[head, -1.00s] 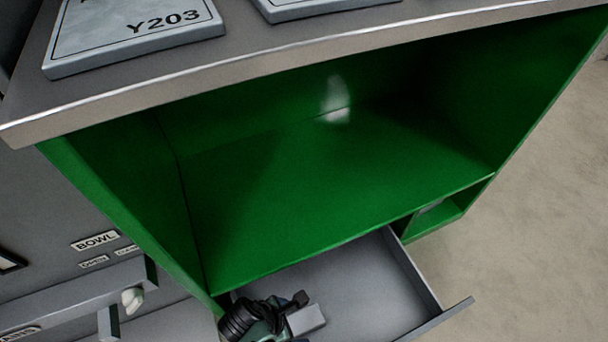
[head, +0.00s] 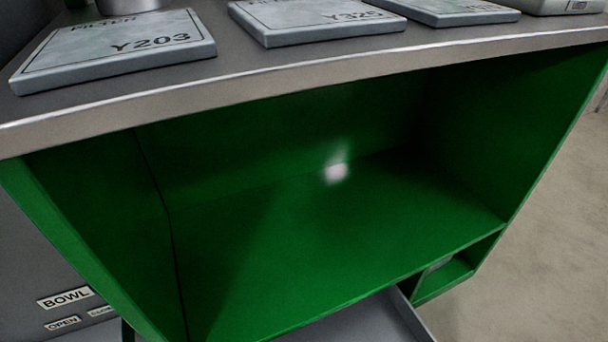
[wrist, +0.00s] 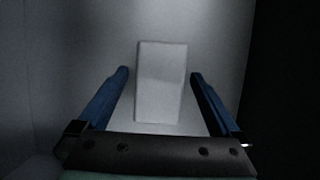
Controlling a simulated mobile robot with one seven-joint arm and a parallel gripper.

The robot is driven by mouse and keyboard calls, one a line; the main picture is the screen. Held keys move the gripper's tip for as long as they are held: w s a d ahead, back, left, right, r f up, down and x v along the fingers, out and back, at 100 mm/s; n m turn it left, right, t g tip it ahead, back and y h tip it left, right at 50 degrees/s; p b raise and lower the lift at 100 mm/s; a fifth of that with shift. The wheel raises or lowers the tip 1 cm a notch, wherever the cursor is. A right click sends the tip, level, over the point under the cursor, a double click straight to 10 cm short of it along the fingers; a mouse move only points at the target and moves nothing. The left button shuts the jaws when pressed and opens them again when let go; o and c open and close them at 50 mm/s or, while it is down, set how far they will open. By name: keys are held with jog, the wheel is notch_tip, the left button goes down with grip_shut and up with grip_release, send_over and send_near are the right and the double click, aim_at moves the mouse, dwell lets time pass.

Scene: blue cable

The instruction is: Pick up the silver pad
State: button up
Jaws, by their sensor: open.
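The silver pad (wrist: 161,82) shows in the wrist view as a pale upright rectangle on a grey surface. My gripper (wrist: 159,76) is open, with one blue finger on each side of the pad and a gap on both sides. I cannot tell how far the fingertips are above the surface. The pad and my gripper are out of the head view.
A green open cabinet (head: 320,230) stands under a grey counter (head: 300,84). Flat plates lie on the counter, one marked Y203 (head: 115,48) and one marked Y325 (head: 315,20). A grey panel with a BOWL label (head: 64,297) is at the left. Dark walls flank the wrist view.

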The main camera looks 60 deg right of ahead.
jog(key=shift+f, duration=0.25)
dwell(0.5)
jog(key=c, duration=1.5)
jog(key=shift+r, duration=0.15)
notch_tip(320, 180, up, 10)
jog(key=p, duration=0.8)
jog(key=shift+r, duration=0.15)
